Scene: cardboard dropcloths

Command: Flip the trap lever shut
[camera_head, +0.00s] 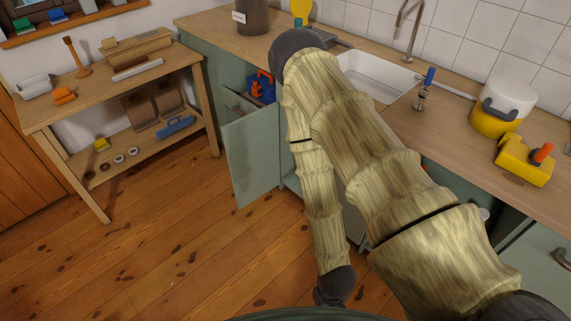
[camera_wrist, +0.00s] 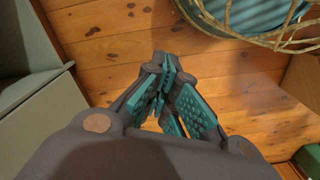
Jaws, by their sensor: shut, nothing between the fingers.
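I cannot make out a trap lever in either view. The sink cabinet stands open, its green door (camera_head: 252,150) swung out over the floor, and my arm hides much of its inside. The white sink (camera_head: 375,78) is above it. My gripper (camera_wrist: 166,68) has teal finger pads and is shut with nothing between them, above the wooden floor. Its fingers do not show clearly in the head view. A pale green panel (camera_wrist: 30,95) is at its left in the wrist view.
A woven basket (camera_wrist: 232,28) with teal inside lies close to my gripper at upper right. A blue and orange object (camera_head: 262,85) is at the cabinet opening. A wooden workbench (camera_head: 75,105) stands at left. Open plank floor (camera_head: 185,235) lies between.

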